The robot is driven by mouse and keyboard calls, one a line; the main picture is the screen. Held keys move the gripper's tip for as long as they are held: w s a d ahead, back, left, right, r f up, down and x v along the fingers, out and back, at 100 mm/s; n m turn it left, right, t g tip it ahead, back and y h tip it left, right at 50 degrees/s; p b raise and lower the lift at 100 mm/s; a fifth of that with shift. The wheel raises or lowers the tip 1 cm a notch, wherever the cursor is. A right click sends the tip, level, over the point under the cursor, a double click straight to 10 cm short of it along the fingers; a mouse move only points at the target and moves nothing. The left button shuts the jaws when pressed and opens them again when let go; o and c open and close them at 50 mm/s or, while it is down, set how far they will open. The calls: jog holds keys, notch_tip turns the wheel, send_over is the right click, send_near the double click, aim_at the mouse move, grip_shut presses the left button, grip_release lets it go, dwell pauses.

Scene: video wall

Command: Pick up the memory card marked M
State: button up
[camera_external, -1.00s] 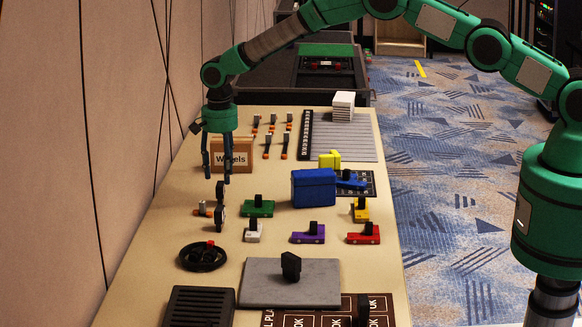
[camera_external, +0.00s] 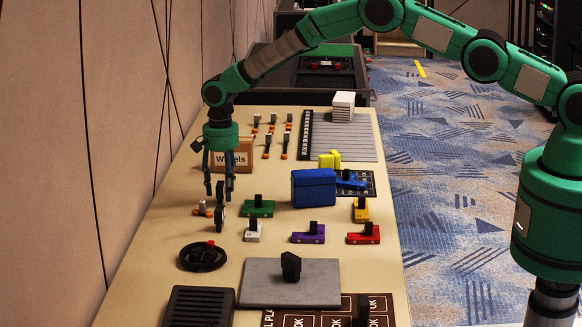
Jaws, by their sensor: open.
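I cannot make out a memory card marked M; no letter M is legible. My gripper (camera_external: 219,191) is open and points down, in front of the cardboard box marked Wheels (camera_external: 238,158). Its two fingers are apart, with nothing visible held between them. Just below the fingertips stands a dark upright disc-like piece (camera_external: 219,218) beside a small orange and grey part (camera_external: 202,209). I cannot tell whether a finger touches the disc. The fingers and wrist hide part of the Wheels box.
Toy cars in green (camera_external: 258,208), white (camera_external: 253,234), purple (camera_external: 307,236), red (camera_external: 363,236) and yellow (camera_external: 361,212) stand to the right. A blue box (camera_external: 313,188) is behind them. A round black tray (camera_external: 203,257) and grey plate (camera_external: 320,285) lie nearer the camera.

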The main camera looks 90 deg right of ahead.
aim_at(222, 184)
dwell(0.4)
jog(key=c, duration=1.1)
jog(key=shift+r, duration=0.1)
jog(key=shift+r+p, duration=0.6)
jog(key=shift+r, duration=4.3)
